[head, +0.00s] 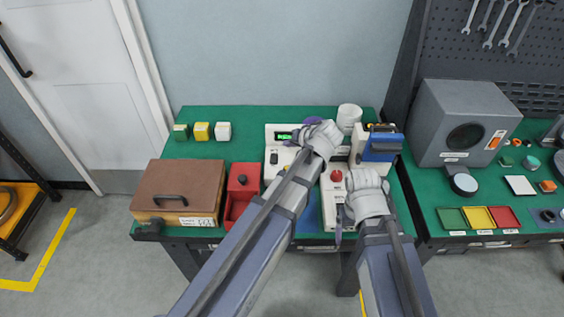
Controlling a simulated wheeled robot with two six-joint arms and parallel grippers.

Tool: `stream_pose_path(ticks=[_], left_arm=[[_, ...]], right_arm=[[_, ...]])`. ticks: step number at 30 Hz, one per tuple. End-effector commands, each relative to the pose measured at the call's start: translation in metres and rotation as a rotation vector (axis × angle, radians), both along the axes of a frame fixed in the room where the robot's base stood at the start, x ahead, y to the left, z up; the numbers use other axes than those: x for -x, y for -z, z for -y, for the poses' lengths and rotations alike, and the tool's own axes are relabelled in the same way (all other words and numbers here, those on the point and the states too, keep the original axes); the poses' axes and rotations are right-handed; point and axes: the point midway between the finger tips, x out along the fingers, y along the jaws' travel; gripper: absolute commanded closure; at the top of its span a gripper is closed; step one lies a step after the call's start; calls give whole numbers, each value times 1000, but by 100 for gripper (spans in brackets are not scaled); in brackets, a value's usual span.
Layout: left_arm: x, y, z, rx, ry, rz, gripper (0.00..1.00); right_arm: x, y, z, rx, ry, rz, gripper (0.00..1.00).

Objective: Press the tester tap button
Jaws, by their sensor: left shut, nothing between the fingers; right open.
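A pale tester box (271,178) with a lit green display (284,135) and a dark switch or knob sits at the back middle of the green bench. My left gripper (296,139) is shut and empty over this box, just right of the display; its arm covers much of the front. A pale unit with a red round button (336,176) stands to the right, between my two arms. My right gripper (342,214) is open beside that unit's right front; its fingers are small and partly hidden. I cannot make out which control is the tap button.
A brown-lidded case (178,187) and a red bin (243,180) stand at the left. Green, yellow and white blocks (202,132) sit behind. A white cylinder (349,114) and a blue-fronted box (381,147) stand back right. Bare green bench (250,117) shows at the back.

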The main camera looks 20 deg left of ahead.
Motion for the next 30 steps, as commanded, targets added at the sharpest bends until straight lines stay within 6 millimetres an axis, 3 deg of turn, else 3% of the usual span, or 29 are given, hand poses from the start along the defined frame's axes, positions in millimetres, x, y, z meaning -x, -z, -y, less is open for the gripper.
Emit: stream_pose_path(ticks=[17,30], left_arm=[[0,10,0,0,-1,-1,100],[0,65,0,1,0,-1,100]], right_arm=[[0,10,0,0,0,0,14],[0,64,0,0,0,0,14]])
